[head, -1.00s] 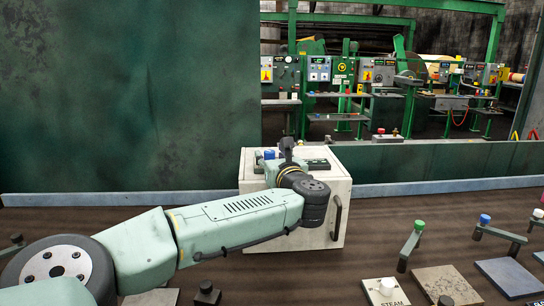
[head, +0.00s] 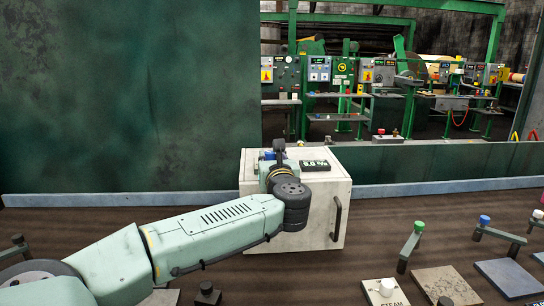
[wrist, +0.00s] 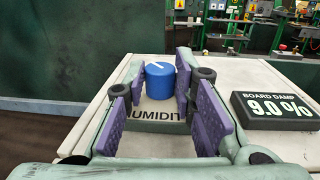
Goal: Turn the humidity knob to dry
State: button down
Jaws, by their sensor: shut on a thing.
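The blue humidity knob (wrist: 160,80) stands on top of a white box (wrist: 88,122) in the wrist view. A pale pointer line on its top slants toward the upper left. My gripper (wrist: 161,77) is shut on the knob, with purple pads at its left and right sides. The label in front of it reads "UMIDIT", its ends hidden by the fingers. A display (wrist: 277,107) right of the knob reads "BOARD DAMP 9.0 %". In the head view, my gripper (head: 272,156) is over the box top (head: 342,168) and largely hides the knob.
The box has a dark handle (head: 338,218) on its right side. Small panels with levers and knobs, one marked STEAM (head: 386,292), sit on the brown bench at right. A green wall (head: 130,95) stands behind at left. Machines stand in the background.

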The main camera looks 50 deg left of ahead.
jog(key=shift+s+a+m+t+h, duration=0.1)
jog(key=shift+s+m+t+h, duration=0.05)
jog(key=shift+m+t+h, duration=0.75)
jog(key=c, duration=1.3)
grip_release()
jog(key=shift+c, duration=0.2)
jog(key=shift+n+y, duration=0.3)
